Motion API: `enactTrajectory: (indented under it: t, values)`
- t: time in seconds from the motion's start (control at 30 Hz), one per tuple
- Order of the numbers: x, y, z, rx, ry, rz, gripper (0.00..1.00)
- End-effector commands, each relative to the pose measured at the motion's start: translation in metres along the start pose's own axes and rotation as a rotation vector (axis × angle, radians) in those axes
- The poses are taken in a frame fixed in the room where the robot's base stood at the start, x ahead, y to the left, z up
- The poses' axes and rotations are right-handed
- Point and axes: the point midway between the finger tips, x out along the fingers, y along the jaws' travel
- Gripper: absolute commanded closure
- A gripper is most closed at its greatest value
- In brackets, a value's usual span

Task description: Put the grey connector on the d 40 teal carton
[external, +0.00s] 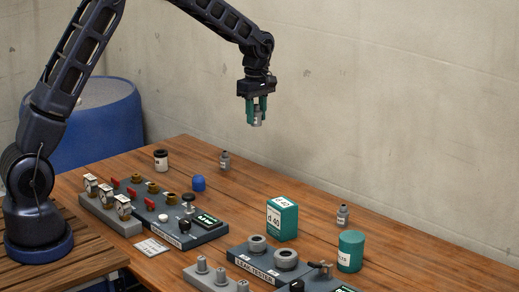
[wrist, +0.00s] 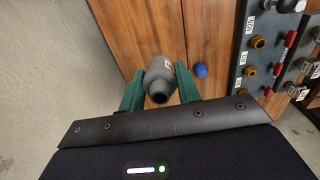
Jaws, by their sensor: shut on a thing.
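My gripper (external: 257,110) is high above the back part of the wooden table, its teal fingers shut on a grey connector (external: 257,119). In the wrist view the connector (wrist: 159,82) sits between the two green fingers, its dark open end toward the camera. The teal carton marked d 40 (external: 288,219) stands upright on the table, to the right of and well below my gripper. Its top looks bare apart from a label. The carton is not in the wrist view.
Two other small grey fittings stand on the table, one behind (external: 224,160) and one right of the carton (external: 343,214). A teal cylinder (external: 350,251), the leak tester (external: 246,258), a blue cap (external: 198,183) and a valve panel (external: 180,231) are around. A wall (external: 400,110) rises behind.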

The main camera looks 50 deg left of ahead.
Motion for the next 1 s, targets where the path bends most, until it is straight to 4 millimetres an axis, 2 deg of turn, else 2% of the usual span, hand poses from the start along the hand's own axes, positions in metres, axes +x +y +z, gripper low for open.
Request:
enactTrajectory:
  t: [0.03,0.1,0.37,0.7,0.9,1.0]
  values:
    - [-0.005,-0.005,0.016,0.006,0.001,0.001,0.9]
    - [-0.011,-0.011,0.035,0.007,0.002,0.001,0.9]
    - [-0.033,-0.038,0.099,0.008,0.004,0.003,0.9]
    - [-0.062,-0.082,0.176,0.008,-0.001,0.004,0.9]
    - [-0.075,-0.108,0.21,0.006,-0.005,0.002,0.9]
    - [-0.079,-0.117,0.221,0.006,-0.007,0.002,0.9]
